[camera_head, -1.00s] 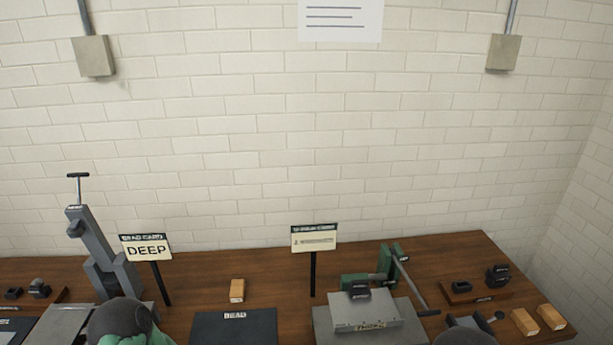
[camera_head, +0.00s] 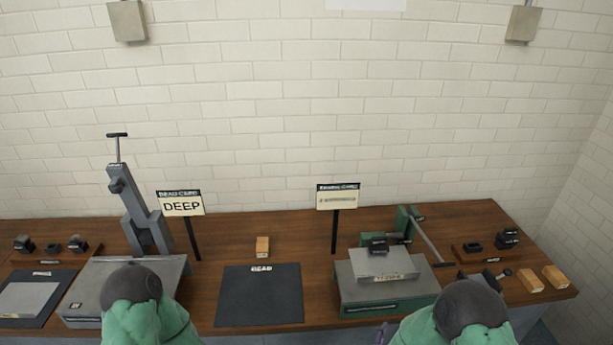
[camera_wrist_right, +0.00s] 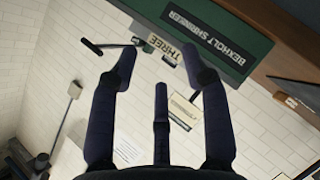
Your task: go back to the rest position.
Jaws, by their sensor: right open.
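My right gripper (camera_wrist_right: 158,75) shows in the right wrist view with its dark fingers spread apart and nothing between them. In the head view only a small dark part of it (camera_head: 384,332) seems to show at the bottom edge, beside my right arm. In the wrist view it is close to the green shrinker base (camera_wrist_right: 235,35), whose label appears upside down; contact is not visible. My left arm comes in at the lower left of the head view, but its gripper is hidden or out of frame.
The wooden bench (camera_head: 290,232) holds a grey bead machine (camera_head: 137,212), a dark mat (camera_head: 262,300), the green shrinker (camera_head: 385,300), a DEEP card (camera_head: 181,204) and a second card (camera_head: 337,199). A wooden block (camera_head: 262,247) stands behind the mat. Two more blocks lie at right.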

